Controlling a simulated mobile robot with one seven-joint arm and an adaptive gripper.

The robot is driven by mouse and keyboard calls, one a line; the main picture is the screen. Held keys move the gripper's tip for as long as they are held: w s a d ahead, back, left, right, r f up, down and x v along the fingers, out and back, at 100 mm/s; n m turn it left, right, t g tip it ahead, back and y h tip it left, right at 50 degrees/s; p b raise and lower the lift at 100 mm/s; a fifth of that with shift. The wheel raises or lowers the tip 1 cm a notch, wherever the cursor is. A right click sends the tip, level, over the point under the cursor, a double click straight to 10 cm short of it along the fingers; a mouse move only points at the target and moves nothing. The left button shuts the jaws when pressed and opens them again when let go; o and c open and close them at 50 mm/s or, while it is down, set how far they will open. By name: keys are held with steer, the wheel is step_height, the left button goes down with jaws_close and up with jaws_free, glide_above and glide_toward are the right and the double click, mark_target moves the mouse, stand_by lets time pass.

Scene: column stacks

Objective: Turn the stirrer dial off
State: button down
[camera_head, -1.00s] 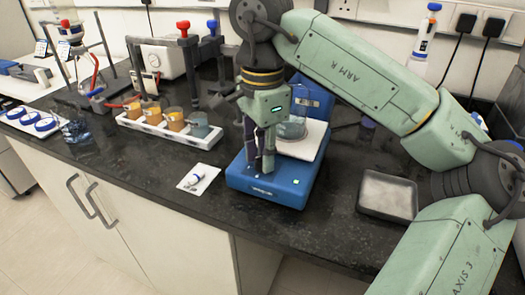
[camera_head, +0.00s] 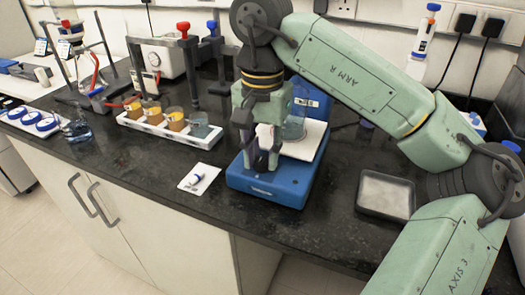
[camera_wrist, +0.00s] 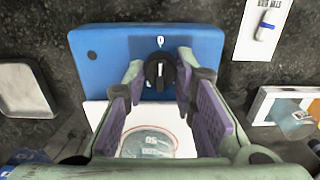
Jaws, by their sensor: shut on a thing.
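The blue stirrer (camera_head: 290,191) stands on the bench with a white top plate (camera_head: 312,140) and a glass beaker (camera_head: 293,128) on it. In the wrist view its black dial (camera_wrist: 160,70) sits on the blue front (camera_wrist: 112,65), with a white pointer line aimed towards the white "0" mark (camera_wrist: 160,41). My gripper (camera_wrist: 160,74) is shut on the dial, one finger on each side. The beaker (camera_wrist: 150,143) also shows below the dial in the wrist view.
A white rack (camera_head: 165,134) of beakers stands further left. A grey tray (camera_head: 386,195) lies to the right. The bench front before the stirrer is clear.

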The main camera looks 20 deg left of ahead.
mark_target(262, 156)
stand_by(0.4)
steer(key=c, duration=1.3)
jaws_free()
step_height(262, 156, up, 12)
steer(key=shift+r, duration=0.1)
